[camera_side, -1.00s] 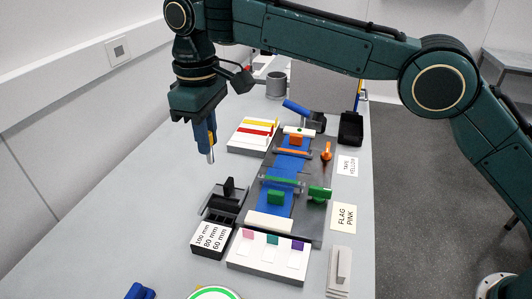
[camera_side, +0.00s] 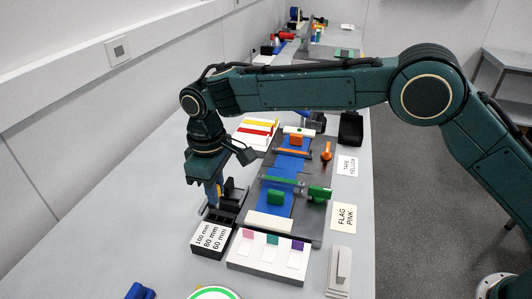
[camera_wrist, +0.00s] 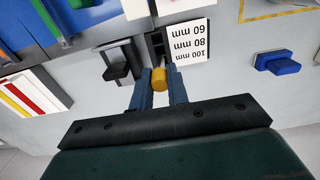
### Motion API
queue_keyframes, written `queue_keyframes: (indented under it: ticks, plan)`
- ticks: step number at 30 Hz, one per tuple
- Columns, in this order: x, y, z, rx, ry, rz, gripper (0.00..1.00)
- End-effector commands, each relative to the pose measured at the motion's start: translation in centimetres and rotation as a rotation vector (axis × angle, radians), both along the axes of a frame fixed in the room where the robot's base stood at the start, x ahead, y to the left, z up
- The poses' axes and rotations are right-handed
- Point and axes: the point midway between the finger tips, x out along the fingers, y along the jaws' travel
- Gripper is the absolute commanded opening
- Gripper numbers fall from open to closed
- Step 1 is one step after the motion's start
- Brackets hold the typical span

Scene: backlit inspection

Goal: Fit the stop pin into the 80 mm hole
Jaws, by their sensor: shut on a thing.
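My gripper (camera_side: 214,200) is shut on the stop pin, pointing down at the back of the black hole block (camera_side: 203,247). In the wrist view the yellow end of the stop pin (camera_wrist: 159,79) shows between my two blue fingers (camera_wrist: 161,88). The block's dark holes (camera_wrist: 154,42) lie just beyond the pin there, beside a white label (camera_wrist: 188,42) reading 100 mm, 80 mm and 60 mm. The pin is near the 100 mm end of the label. The pin's lower end is hidden, so I cannot tell whether it is over or inside a hole.
A black fixture (camera_side: 230,190) stands close behind the block, beside my gripper; it also shows in the wrist view (camera_wrist: 116,68). A grey board (camera_side: 258,235) with green and orange parts lies to the right. A white tray with coloured tabs (camera_side: 240,262) is in front.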

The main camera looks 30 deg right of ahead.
Motion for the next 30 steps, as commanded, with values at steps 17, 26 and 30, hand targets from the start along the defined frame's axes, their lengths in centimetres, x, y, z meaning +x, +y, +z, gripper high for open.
queue_keyframes:
  ticks: [17, 26, 30]
  plan:
    - [0.0, 0.0, -5.1, -0.003, 0.003, 0.0, 0.0]
    - [0.0, 0.0, -5.7, 0.0, 0.0, 0.0, 0.0]
    - [0.0, 0.0, -5.8, -0.001, 0.001, 0.0, 0.0]
